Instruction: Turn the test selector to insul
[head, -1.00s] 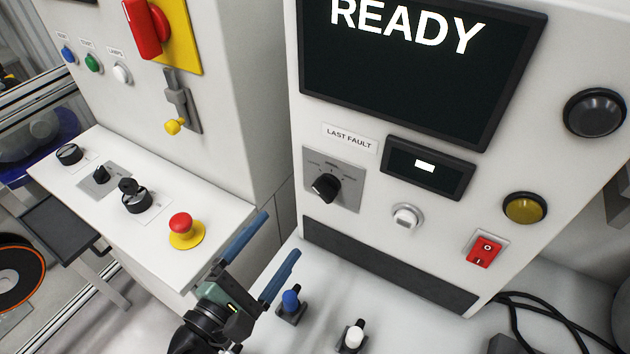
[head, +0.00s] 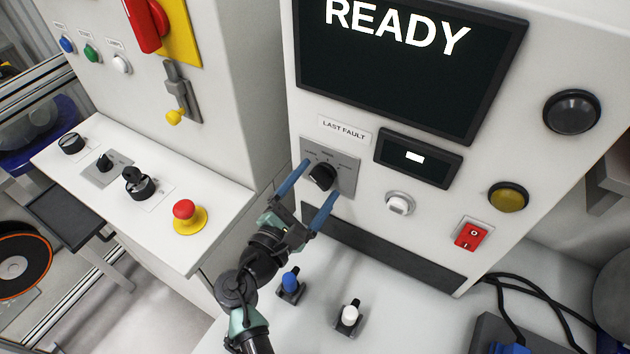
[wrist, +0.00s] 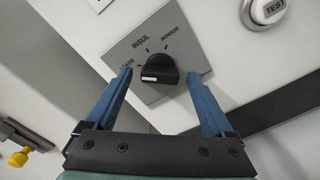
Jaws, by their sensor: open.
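The test selector (head: 322,177) is a black knob on a grey plate below the READY screen. In the wrist view the knob (wrist: 157,69) has LEADS at its left, INSUL at its upper left and SENSOR at its upper right. Its white mark shows on the lower left of its front face; I cannot tell for certain which label it points to. My gripper (head: 320,179) is open, its two blue fingers on either side of the knob. In the wrist view the fingers (wrist: 158,76) stand apart from the knob, with gaps on both sides.
A white TEST button (head: 399,203) sits right of the selector, with a red rocker switch (head: 471,234) further right. Blue (head: 291,282) and white (head: 348,317) capped parts stand on the bench below. A side console with a red emergency button (head: 186,210) is at left.

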